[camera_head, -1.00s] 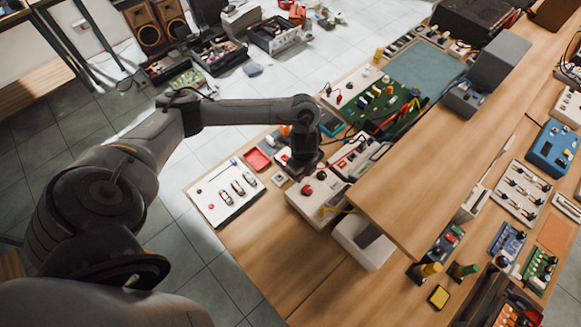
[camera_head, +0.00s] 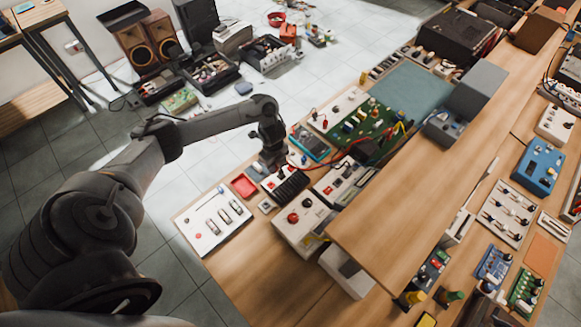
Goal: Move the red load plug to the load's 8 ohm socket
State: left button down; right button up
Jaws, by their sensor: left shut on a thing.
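My left gripper (camera_head: 274,166) is shut, low over the near part of the bench. The red load plug is hidden in its fingers. A red lead (camera_head: 335,157) runs from beside the gripper toward the green circuit board. The load, a pale box with a black finned top (camera_head: 291,186), sits just below and right of the gripper. Its sockets, including the 8 ohm one, are too small or too covered to tell apart. I cannot tell whether the plug touches a socket. My right gripper is not in view.
A pale box with red knobs (camera_head: 299,222) stands in front of the load. The green board (camera_head: 372,124) is behind. A raised wooden shelf (camera_head: 405,215) bounds the right side.

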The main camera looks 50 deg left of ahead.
pick_arm(q)
jog(key=shift+s+f+b, duration=0.45)
jog(key=shift+f+b, duration=0.35)
jog(key=shift+f, duration=0.2)
jog(key=shift+s+f+b, duration=0.4)
jog(key=shift+f+b, duration=0.4)
jog(key=shift+f, duration=0.2)
jog(key=shift+s+f+b, duration=0.45)
jog(key=shift+f+b, duration=0.35)
jog(key=shift+f, duration=0.2)
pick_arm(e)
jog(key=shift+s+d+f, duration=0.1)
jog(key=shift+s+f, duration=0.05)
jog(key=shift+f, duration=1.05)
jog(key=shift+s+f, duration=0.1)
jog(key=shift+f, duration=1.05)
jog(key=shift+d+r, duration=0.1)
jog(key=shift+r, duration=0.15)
pick_arm(q)
jog(key=shift+f, duration=0.5)
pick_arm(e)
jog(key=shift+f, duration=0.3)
pick_arm(q)
jog(key=shift+f, duration=0.3)
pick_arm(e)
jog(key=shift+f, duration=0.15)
pick_arm(q)
jog(key=shift+f, duration=0.15)
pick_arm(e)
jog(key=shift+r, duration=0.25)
